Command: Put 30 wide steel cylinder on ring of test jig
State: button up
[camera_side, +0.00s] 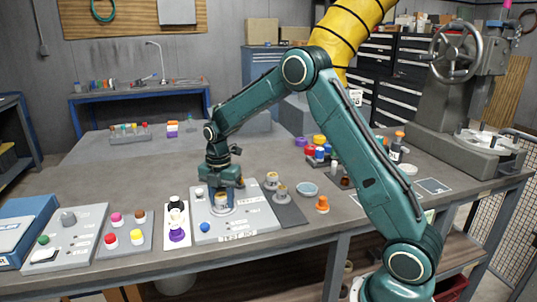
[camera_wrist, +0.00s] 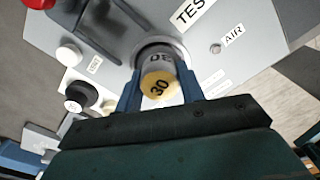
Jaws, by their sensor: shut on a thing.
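My gripper (camera_side: 223,197) points down over the test jig (camera_side: 262,218), a light grey panel with labels and buttons. In the wrist view its two blue fingers (camera_wrist: 160,90) are shut on either side of the wide steel cylinder (camera_wrist: 158,62), which has a yellow top marked 30. The cylinder's far end lies at the dark ring (camera_wrist: 139,52) of the test jig, which shows around it. I cannot tell whether the cylinder rests on the ring or hangs just above it. In the side view the fingers mostly hide the cylinder.
A blue knob (camera_side: 205,227) is at the jig's front. An orange piece (camera_side: 322,204) stands farther right.

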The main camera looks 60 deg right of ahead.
dwell(0.3)
jog(key=o, duration=1.2)
jog(key=shift+o, duration=0.2)
jog(key=o, duration=0.5)
jog(key=shift+r, duration=0.2)
jog(key=shift+r, duration=3.8)
